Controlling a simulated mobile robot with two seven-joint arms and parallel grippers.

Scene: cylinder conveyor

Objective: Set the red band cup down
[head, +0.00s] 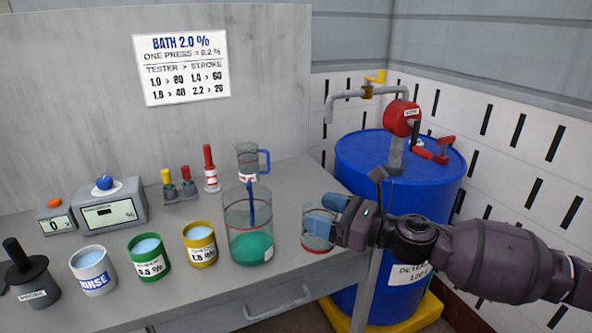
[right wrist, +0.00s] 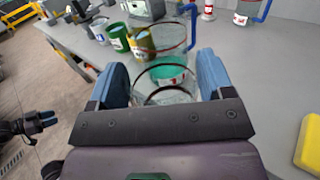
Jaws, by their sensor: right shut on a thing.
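The red band cup (head: 318,240) is a clear cup with a red band low on its side, at the right front of the grey counter (head: 285,287). My right gripper (head: 328,212) is shut on it from the right. In the right wrist view the cup (right wrist: 165,75) stands between the two blue fingers of the gripper (right wrist: 157,85). It looks upright, with its base at or close to the counter; I cannot tell if it touches. My left gripper (right wrist: 42,122) shows small at the left of the right wrist view, its opening unclear.
A large clear beaker (head: 248,215) with green liquid stands just left of the cup. Yellow (head: 200,248), green (head: 148,258) and white (head: 93,272) cups stand farther left. A blue-handled jug (head: 247,160) is behind. A blue drum (head: 355,160) stands right of the counter.

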